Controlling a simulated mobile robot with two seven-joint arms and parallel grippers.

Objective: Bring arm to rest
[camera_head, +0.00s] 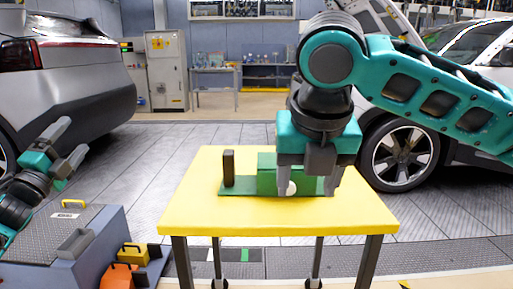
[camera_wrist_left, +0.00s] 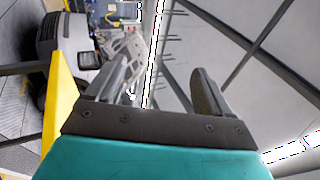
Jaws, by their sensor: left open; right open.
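My left gripper (camera_head: 67,146) is at the left of the head view, open and empty, its two grey fingers pointing up and right beside the yellow table. It also shows in the left wrist view (camera_wrist_left: 157,88) with nothing between its fingers. My right gripper (camera_head: 308,187) is open over the right part of the table, fingers pointing down. It stands in front of a green fixture (camera_head: 245,186) with a dark upright post (camera_head: 228,168). A small pale round thing (camera_head: 291,188) shows between its fingers. Whether the fingers touch the fixture I cannot tell.
The yellow table (camera_head: 200,215) stands in the middle on dark legs. A grey toolbox (camera_head: 78,232) with orange and yellow items (camera_head: 120,278) is at the lower left. Silver cars (camera_head: 75,75) stand left and right (camera_head: 480,45). The floor behind the table is clear.

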